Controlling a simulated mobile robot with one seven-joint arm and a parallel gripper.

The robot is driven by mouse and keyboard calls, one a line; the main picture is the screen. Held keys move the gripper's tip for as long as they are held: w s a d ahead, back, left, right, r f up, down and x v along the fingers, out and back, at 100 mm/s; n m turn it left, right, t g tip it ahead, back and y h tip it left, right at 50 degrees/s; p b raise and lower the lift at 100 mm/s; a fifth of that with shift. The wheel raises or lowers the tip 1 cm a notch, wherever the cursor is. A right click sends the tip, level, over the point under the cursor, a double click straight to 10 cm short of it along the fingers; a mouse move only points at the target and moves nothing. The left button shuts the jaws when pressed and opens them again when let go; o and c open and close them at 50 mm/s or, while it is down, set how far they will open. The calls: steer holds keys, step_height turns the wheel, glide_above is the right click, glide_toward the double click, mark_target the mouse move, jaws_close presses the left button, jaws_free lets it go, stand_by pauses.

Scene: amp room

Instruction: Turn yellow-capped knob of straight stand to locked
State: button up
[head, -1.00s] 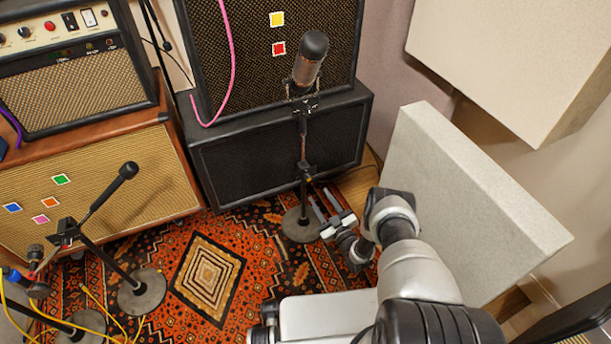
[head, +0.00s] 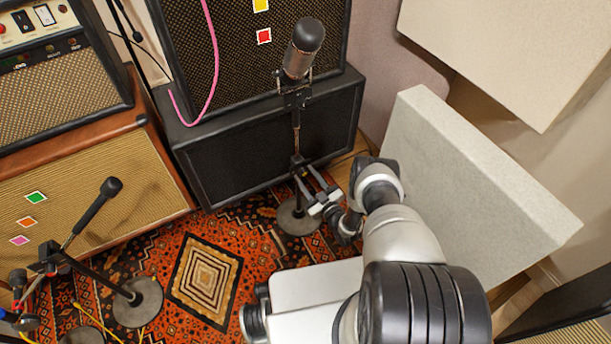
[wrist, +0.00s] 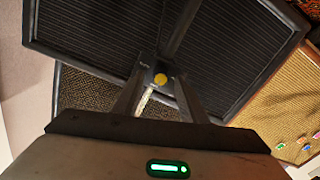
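The straight stand (head: 296,140) rises from a round base and bears a large microphone (head: 301,48) at its top. Its black clutch (head: 297,164) sits partway up the pole. The yellow-capped knob (wrist: 160,79) shows in the wrist view as a yellow disc on the clutch; its yellow cap cannot be made out in the head view. My gripper (head: 308,177) is at clutch height. In the wrist view my gripper (wrist: 160,88) is open, with one finger on each side of the knob. I cannot tell whether the fingers touch it.
Black speaker cabinets (head: 270,140) stand close behind the stand. A grey acoustic panel (head: 470,180) is right of my arm. A tweed amplifier (head: 90,185) and a boom stand (head: 75,260) with cables stand at left. Patterned rug (head: 205,275) lies open between.

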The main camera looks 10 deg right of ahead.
jaws_close()
steer(key=shift+m, duration=0.4)
steer(key=m, duration=0.3)
steer(key=shift+w+d+m, duration=0.1)
steer(key=shift+m, duration=0.3)
steer(key=m, duration=0.4)
steer(key=shift+m, duration=0.3)
steer(key=m, duration=0.4)
steer(key=shift+m, duration=0.3)
steer(key=m, duration=0.4)
steer(key=shift+d, duration=0.1)
steer(key=shift+w+m, duration=0.1)
steer(key=shift+m, duration=0.2)
